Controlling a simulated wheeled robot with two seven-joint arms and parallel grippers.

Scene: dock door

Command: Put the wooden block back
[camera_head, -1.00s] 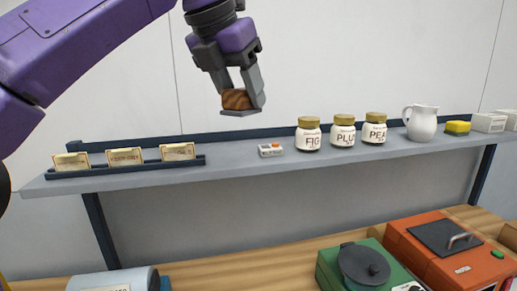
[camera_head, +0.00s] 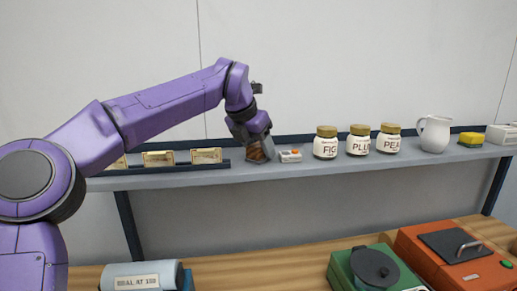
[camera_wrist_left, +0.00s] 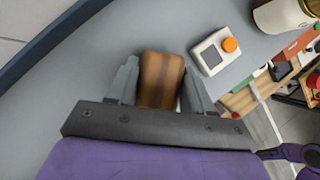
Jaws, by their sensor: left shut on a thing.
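The wooden block (camera_head: 256,152) is brown with a darker stripe, seen between the fingers of my left gripper (camera_head: 258,155). In the left wrist view the block (camera_wrist_left: 160,80) sits between the two grey fingers of the left gripper (camera_wrist_left: 160,88), which is shut on it. The gripper points down at the grey shelf (camera_head: 300,172), between the card rack and the small white device. I cannot tell whether the block touches the shelf. My right gripper is out of view.
A small white device with an orange button (camera_head: 290,156) is close to the right of the gripper. Jars (camera_head: 326,143) and a white pitcher (camera_head: 434,134) stand farther right. A card rack (camera_head: 206,158) is to the left. Green (camera_head: 345,270) and red machines (camera_head: 455,255) stand below.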

